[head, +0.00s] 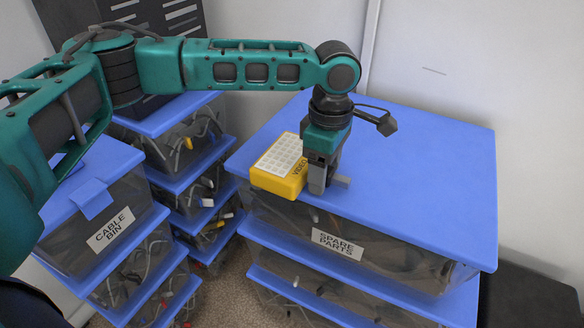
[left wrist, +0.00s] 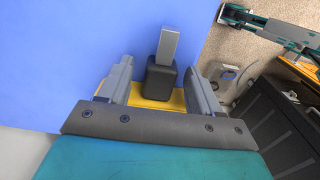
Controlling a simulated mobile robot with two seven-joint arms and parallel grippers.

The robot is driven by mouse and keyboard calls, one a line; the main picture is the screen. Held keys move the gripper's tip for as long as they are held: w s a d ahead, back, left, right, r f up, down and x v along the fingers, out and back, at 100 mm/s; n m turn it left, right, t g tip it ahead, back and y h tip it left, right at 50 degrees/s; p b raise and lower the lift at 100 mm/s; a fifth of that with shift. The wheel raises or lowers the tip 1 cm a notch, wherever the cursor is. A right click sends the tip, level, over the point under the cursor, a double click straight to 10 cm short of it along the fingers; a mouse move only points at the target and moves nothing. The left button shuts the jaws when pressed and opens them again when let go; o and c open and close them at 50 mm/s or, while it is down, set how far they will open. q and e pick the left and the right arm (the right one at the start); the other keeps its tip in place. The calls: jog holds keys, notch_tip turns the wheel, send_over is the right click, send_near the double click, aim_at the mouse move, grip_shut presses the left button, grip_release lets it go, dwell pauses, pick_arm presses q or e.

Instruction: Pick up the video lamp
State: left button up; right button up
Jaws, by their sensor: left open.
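My left gripper (head: 320,188) points down at the lamp's right end, open. In the left wrist view, the lamp's dark block with a grey bar (left wrist: 161,78) stands between the spread fingers of my left gripper (left wrist: 160,88), with gaps on both sides. Part of the yellow body shows behind the block. A teal arm, likely my right one, shows at the wrist view's upper right; its jaw state is unclear.
The blue lid (head: 420,150) is bare to the right of and behind the lamp. The cable bin (head: 105,225) and other stacked clear bins (head: 185,140) stand at the left. A white wall (head: 470,60) is behind. A dark case (head: 530,300) stands at the lower right.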

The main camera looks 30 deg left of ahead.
pick_arm(q)
jog(key=shift+f, duration=0.15)
grip_shut()
dwell(0.5)
